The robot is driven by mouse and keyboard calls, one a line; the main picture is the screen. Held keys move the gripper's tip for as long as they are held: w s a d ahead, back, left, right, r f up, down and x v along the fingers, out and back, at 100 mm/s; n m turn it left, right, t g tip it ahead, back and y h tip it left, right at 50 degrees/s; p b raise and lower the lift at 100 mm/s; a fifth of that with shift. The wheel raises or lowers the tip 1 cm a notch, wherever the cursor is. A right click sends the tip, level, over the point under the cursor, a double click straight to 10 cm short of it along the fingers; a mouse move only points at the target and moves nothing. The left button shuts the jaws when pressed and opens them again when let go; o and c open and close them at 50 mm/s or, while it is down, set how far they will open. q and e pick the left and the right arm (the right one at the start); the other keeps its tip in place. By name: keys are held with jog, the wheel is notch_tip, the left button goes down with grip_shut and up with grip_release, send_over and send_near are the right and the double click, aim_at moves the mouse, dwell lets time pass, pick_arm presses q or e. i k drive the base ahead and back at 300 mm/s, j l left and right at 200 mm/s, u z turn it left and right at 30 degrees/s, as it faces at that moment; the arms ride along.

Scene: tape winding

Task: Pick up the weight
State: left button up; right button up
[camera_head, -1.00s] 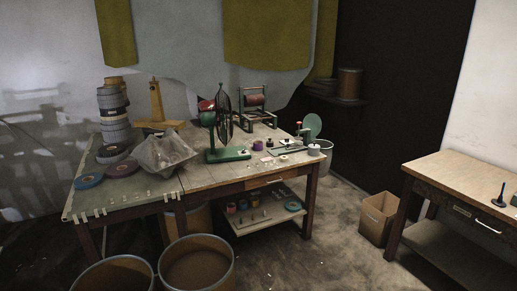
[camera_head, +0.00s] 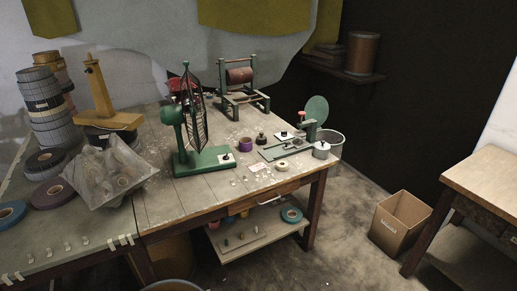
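Two things on the wooden worktable (camera_head: 215,200) look like a weight, and I cannot tell which one is meant. One is a small dark knobbed piece (camera_head: 262,138) near the middle of the table. Neither of my grippers is in view.
A green fan (camera_head: 198,130) stands mid-table, with a purple tape roll (camera_head: 245,144) and a white roll (camera_head: 282,163) nearby. A plastic bag (camera_head: 108,172) and stacked tape rolls (camera_head: 47,105) crowd the left. A cardboard box (camera_head: 400,220) stands on the floor between the tables.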

aim_at(261, 140)
jog(key=i+l, duration=0.1)
jog(key=i, duration=0.35)
jog(key=i+l, duration=0.35)
jog(key=i+l+u, duration=0.15)
jog(key=i+l, duration=0.15)
jog(key=l, duration=0.15)
jog(key=i+l, duration=0.35)
jog(key=i+l+u, duration=0.15)
jog(key=i+l, duration=0.15)
jog(key=l, duration=0.2)
